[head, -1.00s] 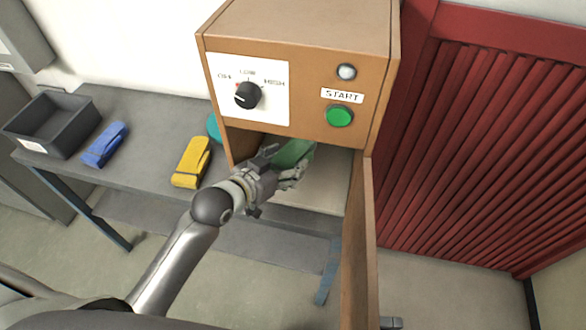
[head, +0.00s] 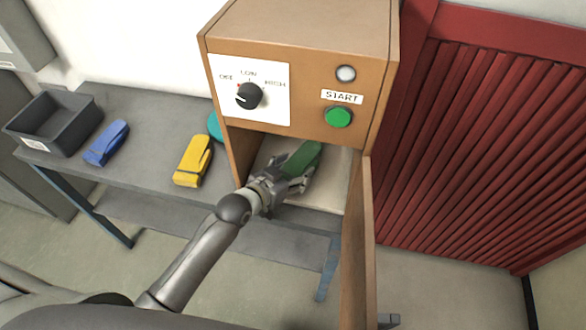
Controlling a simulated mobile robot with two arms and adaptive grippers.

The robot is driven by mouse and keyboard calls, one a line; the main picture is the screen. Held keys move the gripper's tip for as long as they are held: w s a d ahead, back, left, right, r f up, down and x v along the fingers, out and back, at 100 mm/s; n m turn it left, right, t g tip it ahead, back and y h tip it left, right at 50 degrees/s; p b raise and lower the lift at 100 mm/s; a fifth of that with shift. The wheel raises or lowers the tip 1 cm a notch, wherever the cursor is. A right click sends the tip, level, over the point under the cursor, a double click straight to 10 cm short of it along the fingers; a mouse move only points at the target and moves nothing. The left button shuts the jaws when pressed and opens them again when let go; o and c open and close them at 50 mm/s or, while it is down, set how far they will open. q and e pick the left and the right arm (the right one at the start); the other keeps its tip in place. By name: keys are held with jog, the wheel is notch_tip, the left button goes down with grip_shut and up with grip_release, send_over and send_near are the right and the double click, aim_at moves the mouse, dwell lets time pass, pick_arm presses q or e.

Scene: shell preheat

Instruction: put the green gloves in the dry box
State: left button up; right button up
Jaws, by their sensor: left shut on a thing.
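The green gloves (head: 304,157) are in the opening of the wooden dry box (head: 300,30), just above or on its pale floor; I cannot tell whether they touch it. My left gripper (head: 285,178) reaches into the opening from the front left and is shut on the near end of the gloves. The gripper hides that end. The box door (head: 358,245) stands open on the right side. The box front has a dial (head: 248,95), a lamp (head: 346,73) and a green START button (head: 339,117). My right gripper is not in view.
Yellow gloves (head: 193,162) and blue gloves (head: 106,143) lie on the grey table (head: 150,115) left of the box. A dark tray (head: 50,125) stands at the far left. A teal thing (head: 215,127) shows partly behind the box. A red shutter (head: 480,150) is on the right.

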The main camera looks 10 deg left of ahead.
pick_arm(q)
jog(key=o, duration=1.1)
jog(key=shift+o, duration=0.2)
jog(key=b+v, duration=0.1)
jog(key=v, duration=1.1)
